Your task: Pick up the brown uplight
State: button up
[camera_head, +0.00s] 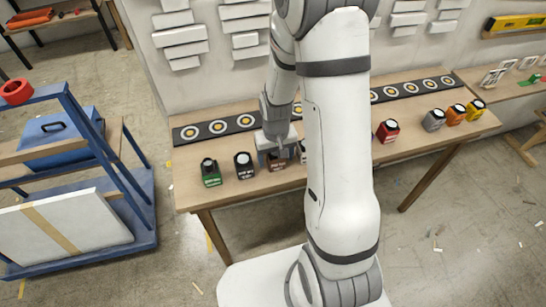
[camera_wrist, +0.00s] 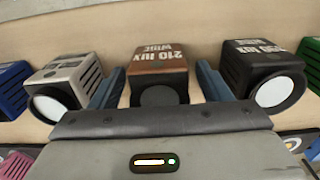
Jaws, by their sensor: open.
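The brown uplight (camera_wrist: 160,62) shows in the wrist view, a small box with white lettering "210 lux" and a dark round lens facing the gripper. My gripper (camera_wrist: 157,88) is open, with one blue-grey finger on each side of the brown uplight; I cannot tell whether they touch it. In the head view the brown uplight (camera_head: 277,163) stands on the wooden table (camera_head: 230,192), partly hidden under my gripper (camera_head: 275,150).
A white uplight (camera_wrist: 68,78) stands close on the left in the wrist view, a black one (camera_wrist: 262,72) close on the right. A green uplight (camera_head: 210,173) and a red one (camera_head: 386,131) stand farther along the table. A strip with round targets (camera_head: 218,128) runs behind.

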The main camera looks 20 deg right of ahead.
jog(key=c, duration=1.1)
jog(key=shift+r, duration=0.1)
jog(key=shift+c, duration=0.2)
